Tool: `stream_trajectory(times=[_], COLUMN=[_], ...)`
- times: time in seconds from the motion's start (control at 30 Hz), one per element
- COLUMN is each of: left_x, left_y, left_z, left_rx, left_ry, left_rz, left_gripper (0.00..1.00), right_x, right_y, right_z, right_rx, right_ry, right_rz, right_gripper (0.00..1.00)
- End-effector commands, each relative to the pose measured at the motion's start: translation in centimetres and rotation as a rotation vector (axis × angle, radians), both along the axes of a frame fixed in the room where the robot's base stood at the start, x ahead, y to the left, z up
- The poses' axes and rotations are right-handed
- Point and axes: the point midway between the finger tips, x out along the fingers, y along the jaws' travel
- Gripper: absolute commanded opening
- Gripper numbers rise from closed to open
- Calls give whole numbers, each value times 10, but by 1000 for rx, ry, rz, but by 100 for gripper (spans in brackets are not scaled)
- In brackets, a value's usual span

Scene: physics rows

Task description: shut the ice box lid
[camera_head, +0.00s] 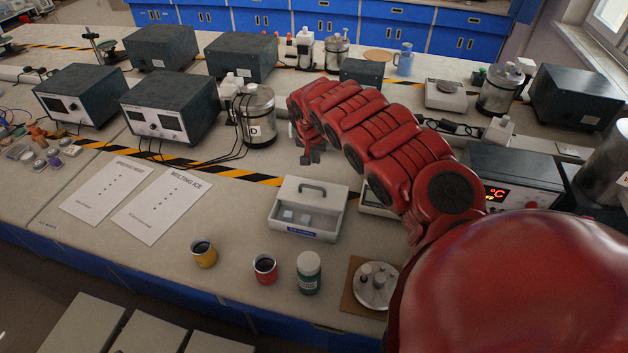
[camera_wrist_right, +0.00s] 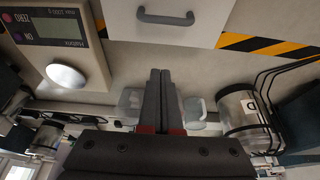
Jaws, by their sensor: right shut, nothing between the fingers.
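The white ice box (camera_head: 305,234) stands on the bench near the middle of the head view. Its lid (camera_head: 325,188), with a grey handle, is at the back of the box. The front part is open and shows pale ice cubes (camera_head: 288,215) inside. In the right wrist view the lid (camera_wrist_right: 205,28) and its handle are at the top edge. My right gripper (camera_head: 311,158) is behind the box, on its far side, apart from the lid as far as I can see. Its fingers (camera_wrist_right: 160,74) are together and empty, pointing toward the lid. My left gripper is out of view.
A scale (camera_wrist_right: 62,50) stands beside the box, partly hidden by my right arm in the head view. A yellow cup (camera_head: 204,255), a red cup (camera_head: 265,269) and a green jar (camera_head: 308,279) stand in front. A metal canister (camera_head: 255,115) is behind left.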

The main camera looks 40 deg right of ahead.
Motion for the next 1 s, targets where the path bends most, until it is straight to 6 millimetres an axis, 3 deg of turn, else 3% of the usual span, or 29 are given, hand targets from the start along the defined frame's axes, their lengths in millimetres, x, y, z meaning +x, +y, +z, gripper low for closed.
stream_trajectory(times=[0.2, 0.7, 1.0], left_x=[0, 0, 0], left_y=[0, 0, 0], left_z=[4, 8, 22], left_rx=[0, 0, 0], left_ry=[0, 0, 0], left_rz=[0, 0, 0], left_gripper=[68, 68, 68], right_x=[6, 16, 6], right_y=[-5, -17, -8], right_z=[-27, -69, -70], right_rx=[5, 5, 0], right_ry=[1, 1, 4], right_rz=[2, 2, 2], right_gripper=[0, 0, 0])
